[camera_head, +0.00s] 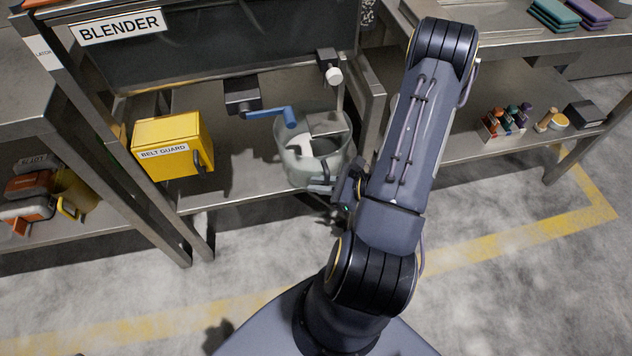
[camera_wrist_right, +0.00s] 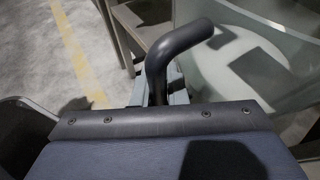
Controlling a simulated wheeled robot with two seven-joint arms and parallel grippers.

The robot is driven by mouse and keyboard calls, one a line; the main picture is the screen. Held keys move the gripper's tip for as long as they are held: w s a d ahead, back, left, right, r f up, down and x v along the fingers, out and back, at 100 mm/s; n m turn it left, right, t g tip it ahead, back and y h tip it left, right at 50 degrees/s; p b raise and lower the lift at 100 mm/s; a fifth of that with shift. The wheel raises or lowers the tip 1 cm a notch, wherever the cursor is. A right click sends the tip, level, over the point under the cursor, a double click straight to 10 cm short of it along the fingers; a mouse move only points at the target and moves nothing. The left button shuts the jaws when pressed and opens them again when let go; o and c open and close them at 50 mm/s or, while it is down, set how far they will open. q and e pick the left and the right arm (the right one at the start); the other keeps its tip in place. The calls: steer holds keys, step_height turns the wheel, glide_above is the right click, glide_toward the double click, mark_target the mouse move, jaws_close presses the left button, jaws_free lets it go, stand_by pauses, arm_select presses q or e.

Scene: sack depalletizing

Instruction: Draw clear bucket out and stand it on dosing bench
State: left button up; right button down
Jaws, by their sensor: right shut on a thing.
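The clear bucket (camera_head: 298,172) is a translucent tub standing upright at the front edge of the steel shelf (camera_head: 240,190) under the BLENDER panel. Pale material shows inside it. My right gripper (camera_head: 332,188) is at the bucket's front right side, shut on its dark handle. In the right wrist view the bent handle (camera_wrist_right: 178,48) rises from between the jaws, with the bucket wall (camera_wrist_right: 292,88) to its right. The fingertips are mostly hidden by my wrist. No bench in view carries a readable dosing label. My left gripper is not in view.
A blue lever (camera_head: 270,113) and a hanging rod (camera_head: 338,90) are close above the bucket. A yellow BELT GUARD box (camera_head: 170,135) stands left. A steel bench (camera_head: 490,45) on the right holds teal and purple packs, with small bottles on its lower shelf.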

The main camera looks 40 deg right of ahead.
steer(key=shift+w+r, duration=0.1)
steer(key=shift+r, duration=0.3)
